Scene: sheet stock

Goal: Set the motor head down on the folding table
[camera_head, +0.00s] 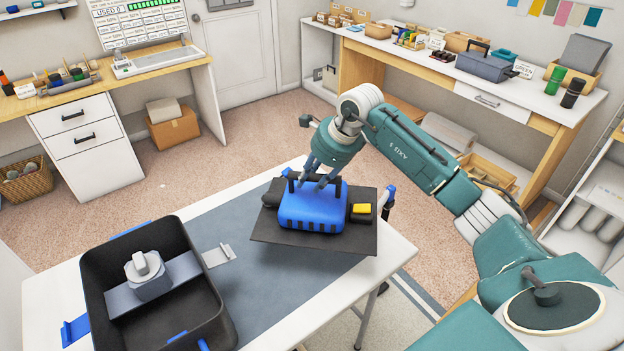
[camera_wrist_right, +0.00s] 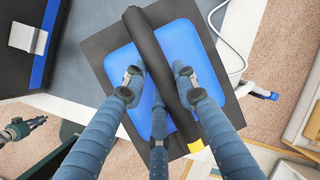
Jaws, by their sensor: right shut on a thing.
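The motor head (camera_head: 313,207) is a blue rounded housing with a black bar handle on top, on a dark square plate (camera_head: 281,232). It also shows from above in the wrist view (camera_wrist_right: 188,55). My right gripper (camera_head: 313,180) is shut on the black handle, its fingers straddling the bar in the wrist view (camera_wrist_right: 160,85). The motor head is over the back right part of the white folding table (camera_head: 397,250), the plate reaching past the table edge. I cannot tell whether the plate touches the table. What looks like my left gripper (camera_wrist_right: 25,128) shows small in the wrist view.
A black tub (camera_head: 100,262) with blue latches and a grey bracket inside stands on the table's left. A grey-blue mat (camera_head: 262,290) covers the middle, with bare room in front of the plate. A clamp-like part (camera_head: 387,200) stands by the right edge. Workbenches stand behind.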

